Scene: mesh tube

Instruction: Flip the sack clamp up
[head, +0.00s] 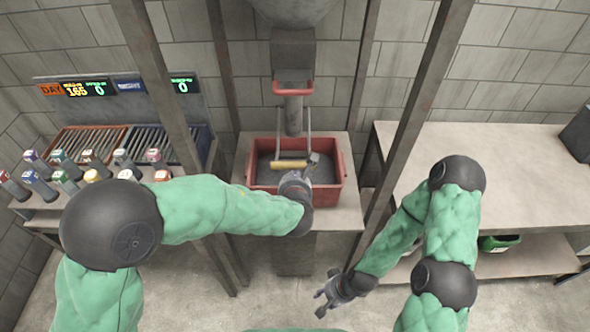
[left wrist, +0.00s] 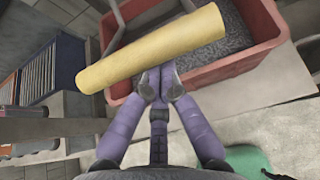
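The sack clamp is a grey U-shaped bail (head: 308,130) with a yellow roller handle (head: 288,164). It hangs down from the red-rimmed spout (head: 293,88), its handle low over the red bin. My left gripper (head: 312,160) is at the handle's right part. In the left wrist view the yellow handle (left wrist: 150,48) crosses just over the left fingertips (left wrist: 160,78). The fingers are drawn together and the handle hides part of their tips; I cannot tell whether they touch it. My right gripper (head: 326,291) is low, away from the clamp, its fingers apart and empty.
The red bin (head: 343,183) of grey pellets stands below the spout. Steel posts (head: 430,90) flank it on both sides. A shelf with coloured-topped handles (head: 90,160) is on the left, a mostly bare bench (head: 490,180) on the right. A green bin (head: 500,243) sits under the bench.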

